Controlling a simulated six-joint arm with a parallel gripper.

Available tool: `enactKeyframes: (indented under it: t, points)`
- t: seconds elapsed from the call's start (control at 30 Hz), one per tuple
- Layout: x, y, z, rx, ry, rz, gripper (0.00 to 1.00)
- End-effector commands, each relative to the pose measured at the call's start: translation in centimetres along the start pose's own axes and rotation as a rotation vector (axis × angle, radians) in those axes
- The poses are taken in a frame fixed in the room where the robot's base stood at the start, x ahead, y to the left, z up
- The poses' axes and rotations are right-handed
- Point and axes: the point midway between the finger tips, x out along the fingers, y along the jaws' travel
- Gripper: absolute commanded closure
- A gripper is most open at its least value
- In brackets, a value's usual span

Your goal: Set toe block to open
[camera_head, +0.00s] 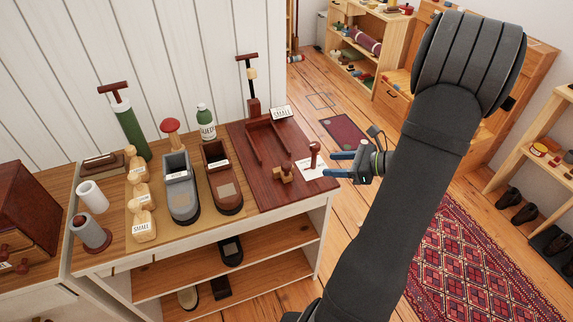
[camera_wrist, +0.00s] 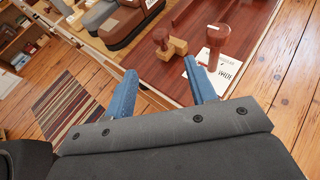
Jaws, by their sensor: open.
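My gripper (camera_head: 329,165) is open and empty, its two blue fingers apart beside the right edge of a dark red board (camera_head: 262,187). It also shows in the wrist view (camera_wrist: 162,88). Near the board's front lies a small light-brown wooden block (camera_head: 287,177) with a red-brown knob; it shows in the wrist view (camera_wrist: 177,47). Right of it stands a red-brown peg (camera_head: 314,156) at a white printed card (camera_head: 308,169); the card's lettering is hard to read. The fingertips are apart from both. Which piece is the toe block, I cannot tell for sure.
A red-brown frame (camera_head: 252,145) lies on the board, with a "SMALL" card (camera_head: 281,112) behind. Left are a grey shoe-shaped piece (camera_head: 181,200), a brown one (camera_head: 224,190) and a green bottle (camera_head: 206,122). A patterned rug (camera_head: 470,265) covers floor on the right.

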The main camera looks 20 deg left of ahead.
Motion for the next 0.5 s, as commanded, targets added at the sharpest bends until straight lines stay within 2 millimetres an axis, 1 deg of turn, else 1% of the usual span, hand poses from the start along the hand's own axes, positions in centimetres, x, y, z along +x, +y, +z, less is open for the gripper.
enactKeyframes:
  t: [0.5]
  points:
    - [10.6, 0.2, 0.0, -0.004, 0.002, 0.007, 0.49]
